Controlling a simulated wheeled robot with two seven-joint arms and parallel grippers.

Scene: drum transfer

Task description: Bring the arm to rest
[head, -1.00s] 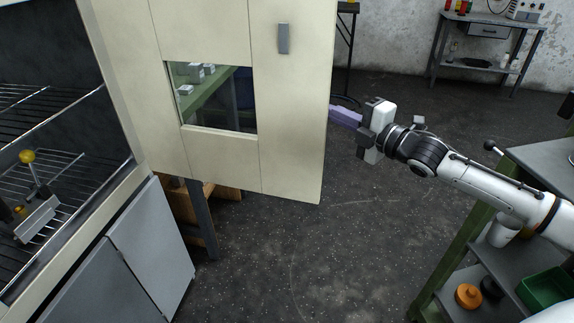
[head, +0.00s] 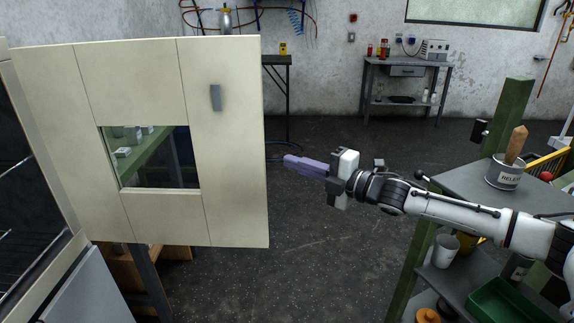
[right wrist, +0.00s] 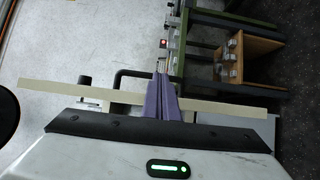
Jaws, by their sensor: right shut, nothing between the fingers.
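My right gripper (head: 288,161) is held out in mid-air over the dark floor, with its purple fingers shut and empty. The fingers point left, just right of the edge of the open cream door (head: 235,190), which has a small window and a grey handle (head: 215,97). In the head view they appear slightly apart from the door. In the right wrist view the closed purple fingers (right wrist: 161,98) show in front of a pale strip, likely the door's edge (right wrist: 55,88). My left gripper is out of view.
A grey shelf unit on green posts (head: 480,185) stands beneath and beside my right arm, bearing a labelled can (head: 503,173) with a wooden handle in it. A green bin (head: 500,300) sits lower. A side table (head: 405,68) stands at the back wall. The floor between is clear.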

